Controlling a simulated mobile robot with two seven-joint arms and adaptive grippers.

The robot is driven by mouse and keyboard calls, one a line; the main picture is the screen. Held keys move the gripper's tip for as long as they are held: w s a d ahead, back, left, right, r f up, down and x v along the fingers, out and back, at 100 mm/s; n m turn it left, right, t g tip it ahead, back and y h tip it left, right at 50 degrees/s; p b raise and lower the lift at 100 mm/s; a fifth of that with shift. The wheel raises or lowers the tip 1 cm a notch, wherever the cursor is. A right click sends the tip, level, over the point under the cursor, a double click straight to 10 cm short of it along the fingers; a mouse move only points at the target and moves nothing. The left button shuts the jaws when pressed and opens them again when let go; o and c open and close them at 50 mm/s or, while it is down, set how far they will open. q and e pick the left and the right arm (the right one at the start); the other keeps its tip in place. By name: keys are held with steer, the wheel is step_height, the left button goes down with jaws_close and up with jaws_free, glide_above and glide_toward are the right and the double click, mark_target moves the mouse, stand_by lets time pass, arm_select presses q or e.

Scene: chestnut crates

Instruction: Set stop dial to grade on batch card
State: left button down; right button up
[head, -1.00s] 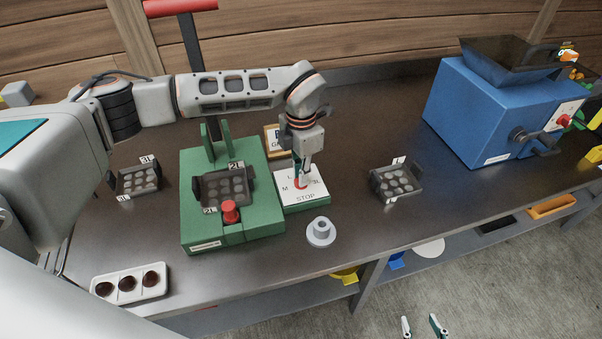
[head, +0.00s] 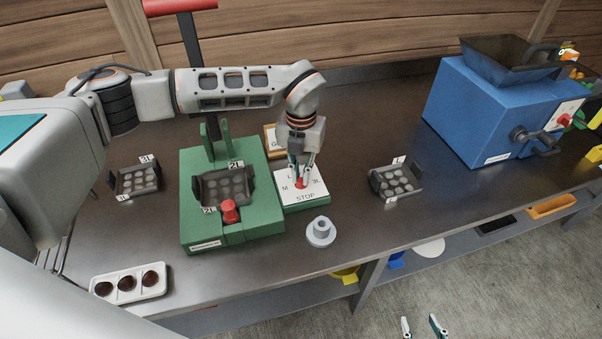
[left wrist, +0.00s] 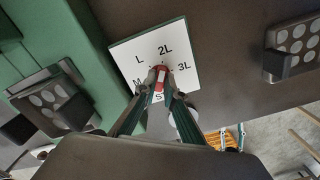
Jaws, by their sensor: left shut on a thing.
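The stop dial is a small red knob (left wrist: 160,78) with a white stripe, on a white plate (head: 306,197) marked STOP, M, L, 2L and 3L. In the left wrist view the stripe runs roughly along the line towards 2L; which end points is unclear. My left gripper (head: 302,182) is shut on the knob from above; it also shows in the left wrist view (left wrist: 161,82). The batch card (head: 271,143) stands behind the plate, largely hidden by my left arm; its grade is unreadable. My right gripper (head: 422,327) is open and empty at the bottom edge.
A green press (head: 262,215) with a 2L grid plate (head: 225,187) adjoins the dial. Grid plates lie left (head: 136,181) and right (head: 395,181). A grey knobbed weight (head: 320,232) sits in front. A blue machine (head: 480,110) stands at right.

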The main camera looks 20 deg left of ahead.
mark_target(301, 177)
arm_select(q)
steer(key=shift+w+r, duration=0.1)
stand_by(0.3)
steer(key=c, duration=2.1)
jaws_free()
steer(key=shift+c, duration=0.2)
step_height(301, 177, up, 12)
